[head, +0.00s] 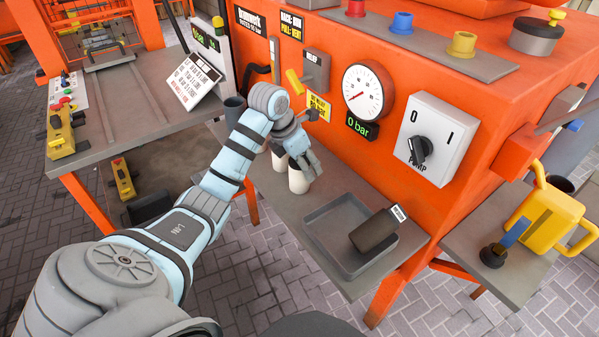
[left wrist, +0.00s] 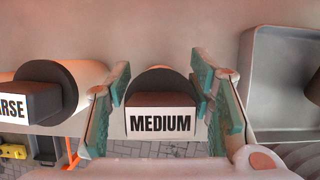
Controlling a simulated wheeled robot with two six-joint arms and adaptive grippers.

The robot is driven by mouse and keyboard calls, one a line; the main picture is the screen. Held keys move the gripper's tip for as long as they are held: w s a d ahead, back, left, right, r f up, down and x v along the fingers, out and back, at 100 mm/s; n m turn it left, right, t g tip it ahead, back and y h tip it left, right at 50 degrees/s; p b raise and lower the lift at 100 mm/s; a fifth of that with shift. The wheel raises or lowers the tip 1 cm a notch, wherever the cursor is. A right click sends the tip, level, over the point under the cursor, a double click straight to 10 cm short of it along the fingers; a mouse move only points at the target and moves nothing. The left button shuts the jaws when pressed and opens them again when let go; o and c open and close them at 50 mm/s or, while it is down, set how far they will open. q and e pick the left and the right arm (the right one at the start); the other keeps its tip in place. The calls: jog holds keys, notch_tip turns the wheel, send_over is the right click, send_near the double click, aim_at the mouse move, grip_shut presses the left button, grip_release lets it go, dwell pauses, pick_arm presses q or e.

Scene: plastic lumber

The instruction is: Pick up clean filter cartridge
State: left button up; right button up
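Two white cartridges stand on the grey shelf in the head view, the nearer one (head: 299,181) and the farther one (head: 278,160). My left gripper (head: 300,160) is over the nearer one and partly hides it. In the left wrist view, a cartridge with a dark top and a white "MEDIUM" label (left wrist: 160,122) lies between the open fingers of my left gripper (left wrist: 165,95). The teal pads are on either side; contact is not clear. To its left is a cartridge whose label ends in "ARSE" (left wrist: 40,98). My right gripper is not in view.
A grey tray (head: 323,228) on the shelf holds a dark block-like cartridge (head: 374,232) with a small label. The orange machine (head: 400,75) with gauge (head: 366,92) and pump switch (head: 436,133) rises behind. A yellow jug (head: 553,215) stands at the right.

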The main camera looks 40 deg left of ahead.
pick_arm(q)
grip_shut()
jog(key=shift+r, duration=0.1)
notch_tip(320, 180, up, 10)
jog(key=p, duration=0.3)
notch_tip(320, 180, up, 14)
jog(key=p, duration=1.5)
jog(key=shift+r, duration=0.25)
